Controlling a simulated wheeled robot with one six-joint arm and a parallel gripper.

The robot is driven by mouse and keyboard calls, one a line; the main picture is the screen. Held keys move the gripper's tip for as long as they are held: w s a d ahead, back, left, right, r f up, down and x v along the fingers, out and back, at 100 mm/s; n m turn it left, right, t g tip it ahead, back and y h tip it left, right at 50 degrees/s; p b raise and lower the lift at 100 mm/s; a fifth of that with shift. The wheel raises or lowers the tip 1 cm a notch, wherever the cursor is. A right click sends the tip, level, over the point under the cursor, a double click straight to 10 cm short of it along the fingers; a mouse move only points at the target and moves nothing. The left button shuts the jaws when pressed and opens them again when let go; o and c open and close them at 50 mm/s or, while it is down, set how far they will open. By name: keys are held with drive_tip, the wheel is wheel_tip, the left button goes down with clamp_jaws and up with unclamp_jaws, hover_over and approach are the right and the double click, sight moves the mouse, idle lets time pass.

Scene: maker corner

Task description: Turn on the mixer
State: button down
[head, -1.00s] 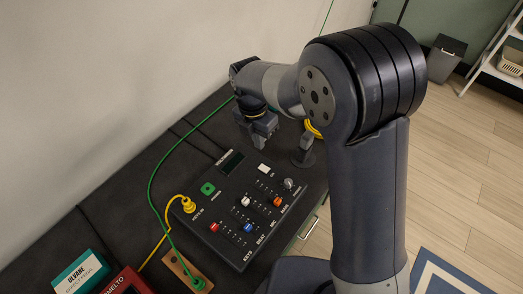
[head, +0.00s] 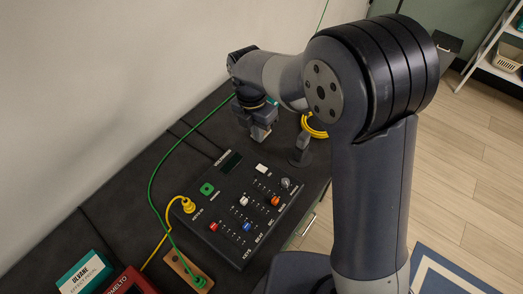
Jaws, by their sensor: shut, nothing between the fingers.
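The mixer (head: 218,236) is a dark box on the bench with sliders capped white, orange, blue and red. A white switch (head: 262,168) and a grey knob (head: 286,183) sit at its far right part. Its small screen (head: 231,161) looks dark. My gripper (head: 260,138) is shut and empty, pointing down beyond the mixer's far edge, apart from the white switch. The fingertips are small in view.
A small dark stand (head: 302,151) is right of my gripper, with a yellow cable coil (head: 315,126) behind. A green cable (head: 152,185) runs along the left to a wooden block (head: 180,265). A teal box (head: 84,275) and red box (head: 128,282) lie at front left. The wall (head: 90,90) bounds the bench.

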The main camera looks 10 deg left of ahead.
sight(265, 170)
drive_tip(key=shift+d, duration=0.15)
drive_tip(key=f+p, duration=0.1)
drive_tip(key=f, duration=0.3)
drive_tip(key=d+f, duration=0.1)
drive_tip(key=f, duration=0.4)
drive_tip(key=f+p, duration=0.1)
drive_tip(key=f, duration=0.3)
drive_tip(key=shift+s+d+f+p, duration=0.25)
drive_tip(key=shift+s+f+p, duration=0.05)
drive_tip(key=shift+s+f, duration=0.05)
drive_tip(key=shift+f, duration=0.15)
